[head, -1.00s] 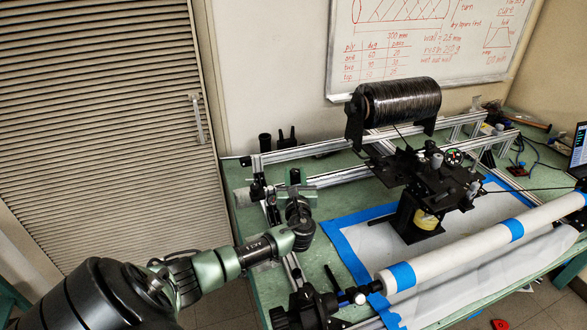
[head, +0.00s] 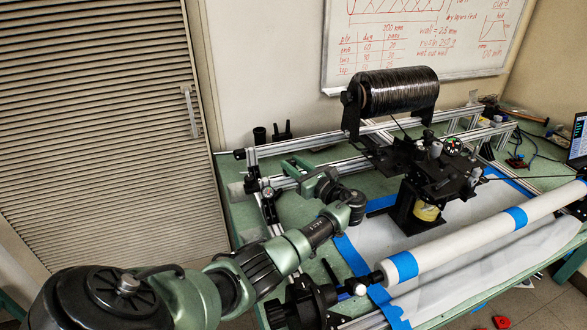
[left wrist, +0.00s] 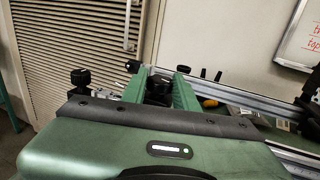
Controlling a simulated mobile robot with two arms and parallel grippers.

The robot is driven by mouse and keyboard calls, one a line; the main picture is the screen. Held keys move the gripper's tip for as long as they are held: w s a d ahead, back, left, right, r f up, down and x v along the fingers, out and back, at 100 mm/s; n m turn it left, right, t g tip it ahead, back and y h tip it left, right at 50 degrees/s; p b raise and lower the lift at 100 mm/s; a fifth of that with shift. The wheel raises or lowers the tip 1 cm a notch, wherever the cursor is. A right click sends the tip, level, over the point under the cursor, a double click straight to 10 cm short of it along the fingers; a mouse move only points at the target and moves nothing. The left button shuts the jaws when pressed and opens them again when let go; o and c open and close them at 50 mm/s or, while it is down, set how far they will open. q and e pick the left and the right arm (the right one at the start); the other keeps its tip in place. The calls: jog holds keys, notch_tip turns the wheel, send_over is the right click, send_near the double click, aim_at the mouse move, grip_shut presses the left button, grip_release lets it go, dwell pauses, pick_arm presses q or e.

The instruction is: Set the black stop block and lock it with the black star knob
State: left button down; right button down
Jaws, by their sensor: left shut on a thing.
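My left gripper (head: 300,170) reaches over the left end of the bench frame, its green fingers pointing toward the far left. In the left wrist view the fingers (left wrist: 160,92) stand either side of a black piece (left wrist: 157,86), which looks like the black stop block. It is mostly hidden in the head view. A black knob-like piece (head: 268,192) sits on the short left rail, left of the gripper; a black knob (left wrist: 80,77) shows left of the fingers in the wrist view. I cannot tell whether either is the star knob. My right gripper is not in view.
Aluminium rails (head: 345,168) run along the green bench (head: 232,205). A black tow spool (head: 400,92) stands behind a black carriage (head: 425,180). The white mandrel (head: 470,240) crosses the front right. Small black items (head: 282,131) stand at the back left.

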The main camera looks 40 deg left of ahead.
aim_at(293, 164)
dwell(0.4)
pick_arm(q)
jog(key=c, duration=1.1)
grip_release()
jog(key=shift+a, duration=0.1)
notch_tip(293, 164, up, 20)
jog(key=shift+r+b, duration=0.1)
jog(key=shift+b, duration=0.4)
